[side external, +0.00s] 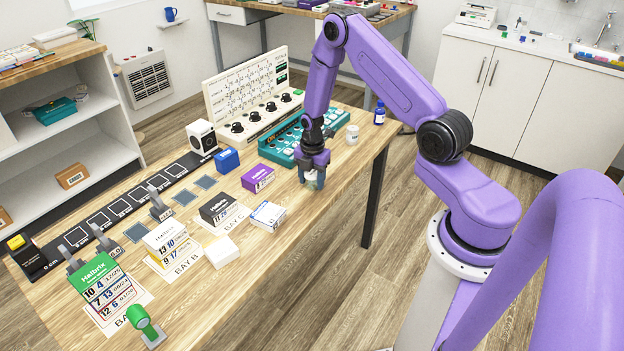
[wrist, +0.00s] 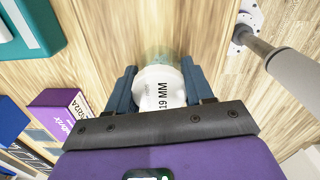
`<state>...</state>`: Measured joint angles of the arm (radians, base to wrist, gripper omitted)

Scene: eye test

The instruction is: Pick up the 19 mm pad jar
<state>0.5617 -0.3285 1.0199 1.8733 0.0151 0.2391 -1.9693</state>
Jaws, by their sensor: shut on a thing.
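The 19 mm pad jar is a small white jar marked "19 MM" with a pale green end, seen in the wrist view (wrist: 158,88). My gripper (wrist: 160,86) is shut on it, with one blue finger on each side. In the side external view my gripper (side external: 312,180) is low over the wooden table, near its right edge. Only a small part of the jar shows between the fingers there. I cannot tell whether the jar touches the table.
A purple Nelbrix box (side external: 257,178) stands left of my gripper. A teal keyed panel (side external: 285,137) is behind it. Another white jar (side external: 352,134) and a blue bottle (side external: 380,115) stand behind right. A white-blue box (side external: 268,215) lies in front. Bare table (side external: 325,215) is nearby.

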